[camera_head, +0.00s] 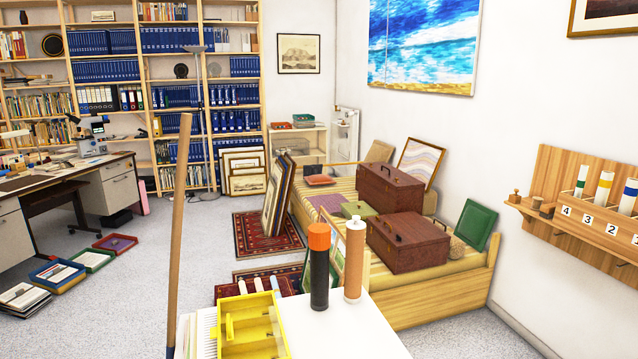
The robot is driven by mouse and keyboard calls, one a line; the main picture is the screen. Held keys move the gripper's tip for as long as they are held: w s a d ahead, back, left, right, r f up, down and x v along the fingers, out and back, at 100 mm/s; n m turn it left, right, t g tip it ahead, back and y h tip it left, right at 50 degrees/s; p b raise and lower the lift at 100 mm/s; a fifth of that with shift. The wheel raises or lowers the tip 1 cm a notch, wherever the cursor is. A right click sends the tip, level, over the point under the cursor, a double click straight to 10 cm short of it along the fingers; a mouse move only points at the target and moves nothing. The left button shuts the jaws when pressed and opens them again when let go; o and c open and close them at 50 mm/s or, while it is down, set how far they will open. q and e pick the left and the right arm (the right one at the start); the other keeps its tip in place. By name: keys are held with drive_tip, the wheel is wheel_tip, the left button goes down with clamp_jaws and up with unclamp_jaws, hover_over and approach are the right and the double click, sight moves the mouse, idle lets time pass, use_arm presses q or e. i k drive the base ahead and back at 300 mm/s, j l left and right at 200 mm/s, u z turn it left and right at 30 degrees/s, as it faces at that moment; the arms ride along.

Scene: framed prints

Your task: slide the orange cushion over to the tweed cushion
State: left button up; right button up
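The orange cushion (320,180) appears as a small flat reddish-orange cushion at the far end of the daybed. A grey-brown cushion (379,153) leans upright near the wall, behind the dark red-brown case; it may be the tweed cushion, but its weave is too small to tell. A small brown textured item (457,247) at the daybed's near end, beside the nearer case, is partly hidden. Neither of my grippers is in view.
Two brown cases (391,187) (408,241) and a green cushion (357,209) crowd the daybed (432,306). Framed pictures (279,196) lean at its left side. Grey floor at left is partly clear.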

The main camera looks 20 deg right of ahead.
sight(318, 179)
drive_tip(key=i+j+u, duration=0.25)
drive_tip(key=j+u, duration=0.2)
drive_tip(key=i+j+u, duration=0.75)
drive_tip(key=u, duration=0.2)
drive_tip(key=i+j+u, duration=0.1)
drive_tip(key=i, duration=0.4)
drive_tip(key=i+j, duration=0.25)
drive_tip(key=i, duration=0.2)
drive_tip(key=i+l+z, duration=0.1)
drive_tip(key=i+z, duration=0.3)
drive_tip(key=i+j+z, duration=0.1)
drive_tip(key=i+z, duration=0.3)
drive_tip(key=i, duration=0.25)
drive_tip(key=i+j+z, duration=0.35)
drive_tip(key=i, duration=0.15)
drive_tip(key=i+l+z, duration=0.35)
drive_tip(key=i, duration=0.45)
drive_tip(key=i+z, duration=0.35)
drive_tip(key=i, duration=0.45)
drive_tip(key=i+j+z, duration=0.25)
drive_tip(key=i+z, duration=0.15)
drive_tip(key=i, duration=0.4)
drive_tip(key=i+u, duration=0.2)
drive_tip(key=i, duration=2.25)
drive_tip(key=i+l+z, duration=0.3)
drive_tip(key=i, duration=0.85)
drive_tip(key=i+z, duration=0.3)
drive_tip(key=i, duration=0.9)
drive_tip(key=i+u, duration=0.4)
drive_tip(key=i, duration=1)
